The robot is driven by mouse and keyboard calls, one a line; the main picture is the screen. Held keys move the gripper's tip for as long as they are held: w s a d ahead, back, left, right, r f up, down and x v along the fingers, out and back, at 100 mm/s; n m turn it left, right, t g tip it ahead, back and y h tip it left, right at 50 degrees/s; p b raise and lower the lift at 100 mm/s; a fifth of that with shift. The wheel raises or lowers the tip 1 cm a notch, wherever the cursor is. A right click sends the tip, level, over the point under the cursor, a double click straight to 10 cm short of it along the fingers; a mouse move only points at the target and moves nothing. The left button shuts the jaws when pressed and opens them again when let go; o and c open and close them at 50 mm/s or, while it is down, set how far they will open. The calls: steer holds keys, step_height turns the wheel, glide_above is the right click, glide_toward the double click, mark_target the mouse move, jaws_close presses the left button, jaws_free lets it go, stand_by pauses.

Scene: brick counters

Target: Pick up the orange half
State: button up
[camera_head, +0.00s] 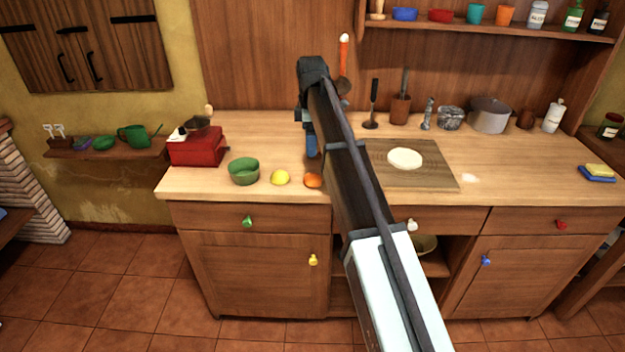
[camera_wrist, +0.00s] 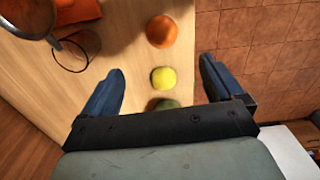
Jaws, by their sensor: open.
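The orange half (camera_head: 313,181) lies on the counter near its front edge, right of a yellow lemon-like fruit (camera_head: 280,178). In the wrist view the orange half (camera_wrist: 161,31) shows as a rounded orange shape at the top, beyond the fingertips; I cannot make out a cut face. My gripper (camera_head: 312,151) is above the counter, behind the orange half in the head view. In the wrist view my gripper (camera_wrist: 163,66) is open and empty, its blue fingers wide apart. The yellow fruit (camera_wrist: 163,79) shows between them, below, and a green round thing (camera_wrist: 165,104) is partly hidden by the gripper body.
A board (camera_head: 430,178) with a pale round piece (camera_head: 405,158) lies right of my arm. The front edge is close to the fruit.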

glide_above(313, 174)
steer(key=f, duration=0.7)
steer(key=shift+w+a+f, duration=0.25)
steer(key=shift+s+d+f, duration=0.1)
steer(key=shift+f, duration=1.2)
steer(key=shift+s+d+f, duration=0.1)
steer(key=shift+f, duration=1.2)
steer(key=shift+c, duration=0.4)
steer(key=c, duration=1.1)
